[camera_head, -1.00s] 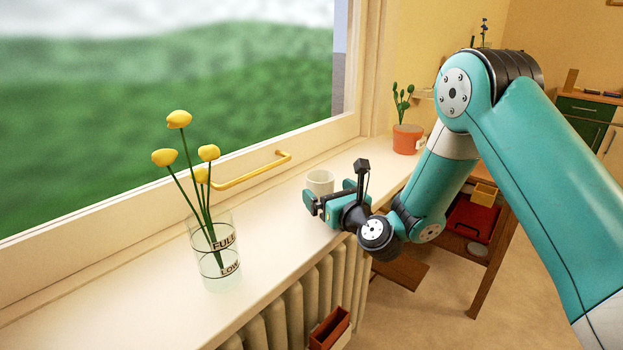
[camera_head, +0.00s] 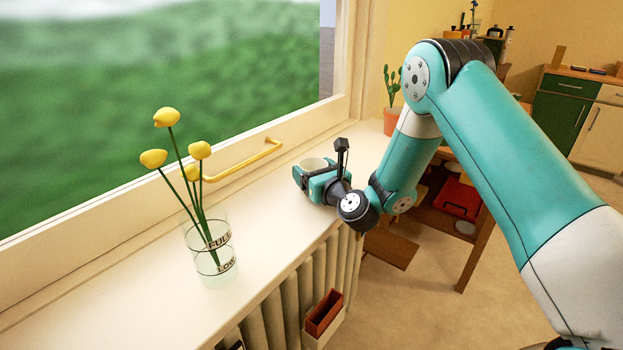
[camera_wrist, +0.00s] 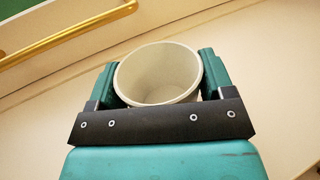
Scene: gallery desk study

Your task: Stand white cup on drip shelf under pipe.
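The white cup (camera_head: 313,163) stands upright on the window sill (camera_head: 262,213), below the yellow window handle. My gripper (camera_head: 316,178) is low over the sill, with its fingers on either side of the cup. In the wrist view, the empty cup (camera_wrist: 158,75) sits between the two teal fingers of my gripper (camera_wrist: 160,78). The fingers are close against the cup's sides. I cannot tell whether they press on it or leave a small gap. I cannot make out a drip shelf or pipe for certain.
A glass vase (camera_head: 211,255) with yellow tulips stands nearer on the sill. The yellow window handle (camera_head: 240,163) juts out behind the cup. A potted cactus (camera_head: 393,120) stands at the sill's far end. A radiator (camera_head: 290,300) with a red-brown box (camera_head: 324,312) is below.

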